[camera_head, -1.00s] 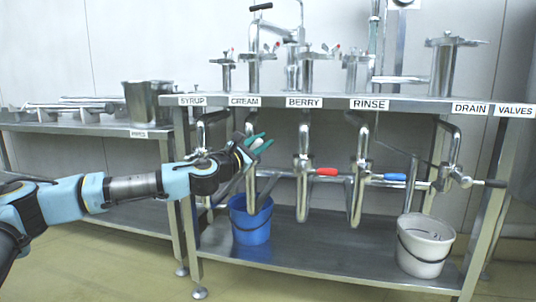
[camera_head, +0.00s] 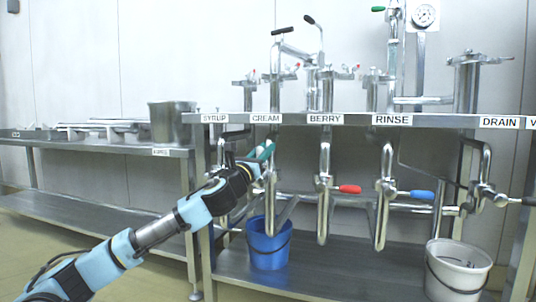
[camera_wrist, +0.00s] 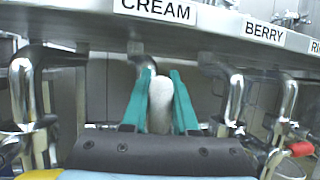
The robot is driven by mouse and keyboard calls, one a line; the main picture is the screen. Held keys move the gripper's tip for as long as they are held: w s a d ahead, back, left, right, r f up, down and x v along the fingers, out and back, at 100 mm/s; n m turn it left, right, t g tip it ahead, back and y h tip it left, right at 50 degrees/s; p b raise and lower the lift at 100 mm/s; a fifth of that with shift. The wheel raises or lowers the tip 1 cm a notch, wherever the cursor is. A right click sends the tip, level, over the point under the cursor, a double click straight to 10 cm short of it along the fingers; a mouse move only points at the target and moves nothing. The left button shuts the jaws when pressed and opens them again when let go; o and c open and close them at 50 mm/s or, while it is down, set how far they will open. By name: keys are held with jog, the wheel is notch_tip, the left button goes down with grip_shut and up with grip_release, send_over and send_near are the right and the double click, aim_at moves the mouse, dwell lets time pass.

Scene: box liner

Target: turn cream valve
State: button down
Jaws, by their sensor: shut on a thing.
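The cream valve is on the bent steel pipe (camera_head: 270,205) under the CREAM label (camera_head: 265,118). Its pale, rounded handle (camera_wrist: 160,103) stands between the teal fingers of my gripper (camera_wrist: 161,76) in the wrist view. My gripper (camera_head: 264,152) is shut on this handle, just below the shelf edge. The finger tips point up. The valve body is mostly hidden behind the gripper.
The berry valve has a red handle (camera_head: 349,189) and the rinse valve a blue handle (camera_head: 422,195), both to the right. A blue bucket (camera_head: 268,245) and a white bucket (camera_head: 457,270) stand on the lower shelf. The steel shelf edge (camera_wrist: 225,38) is close above my gripper.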

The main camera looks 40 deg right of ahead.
jog(key=shift+w, duration=0.1)
dwell(0.3)
jog(key=c, duration=0.7)
grip_release()
jog(key=p+v, duration=0.2)
jog(key=v, duration=0.9)
jog(key=shift+d, duration=0.1)
